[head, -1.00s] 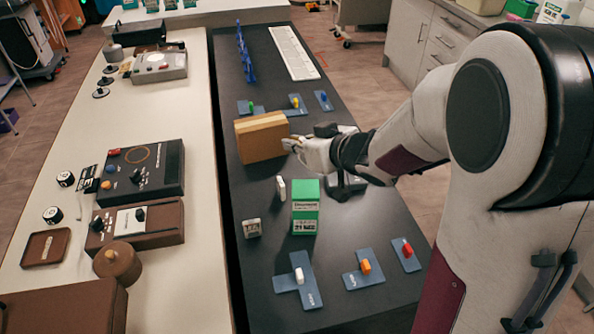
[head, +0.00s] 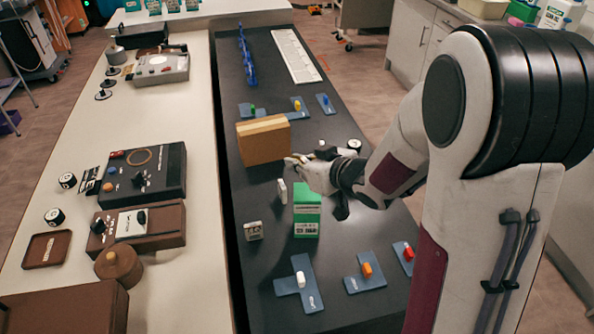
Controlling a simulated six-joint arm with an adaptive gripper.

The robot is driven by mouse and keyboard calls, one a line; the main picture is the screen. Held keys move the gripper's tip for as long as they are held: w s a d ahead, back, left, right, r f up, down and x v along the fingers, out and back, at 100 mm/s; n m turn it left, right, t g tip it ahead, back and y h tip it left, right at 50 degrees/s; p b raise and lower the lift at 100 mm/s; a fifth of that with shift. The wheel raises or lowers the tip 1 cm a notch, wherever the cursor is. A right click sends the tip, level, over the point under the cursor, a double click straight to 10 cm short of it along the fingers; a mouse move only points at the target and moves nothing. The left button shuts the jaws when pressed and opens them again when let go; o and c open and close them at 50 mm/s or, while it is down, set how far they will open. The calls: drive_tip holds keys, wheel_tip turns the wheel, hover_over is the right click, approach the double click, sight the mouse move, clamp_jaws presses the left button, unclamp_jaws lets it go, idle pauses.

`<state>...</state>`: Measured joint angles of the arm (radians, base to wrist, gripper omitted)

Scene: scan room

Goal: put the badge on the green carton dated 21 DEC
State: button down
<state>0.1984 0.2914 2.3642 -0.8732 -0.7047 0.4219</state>
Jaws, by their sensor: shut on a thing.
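A green carton (head: 307,201) stands upright on the dark table, with a white date label on its front, too small to read surely. My gripper (head: 294,161) is just behind and above the carton, in front of the brown box. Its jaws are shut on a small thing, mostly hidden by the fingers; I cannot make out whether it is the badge. No badge shows clearly elsewhere.
A brown box (head: 264,140) stands behind my gripper. A thin white piece (head: 282,190) and a small white box (head: 253,230) stand left of the carton. Blue plates with coloured knobs (head: 366,271) lie in front and behind. The pale table (head: 205,255) is at the left.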

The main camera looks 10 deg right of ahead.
drive_tip(key=shift+f, duration=1.55)
drive_tip(key=shift+f, duration=0.1)
drive_tip(key=c, duration=2.2)
unclamp_jaws()
drive_tip(key=shift+v, duration=3.8)
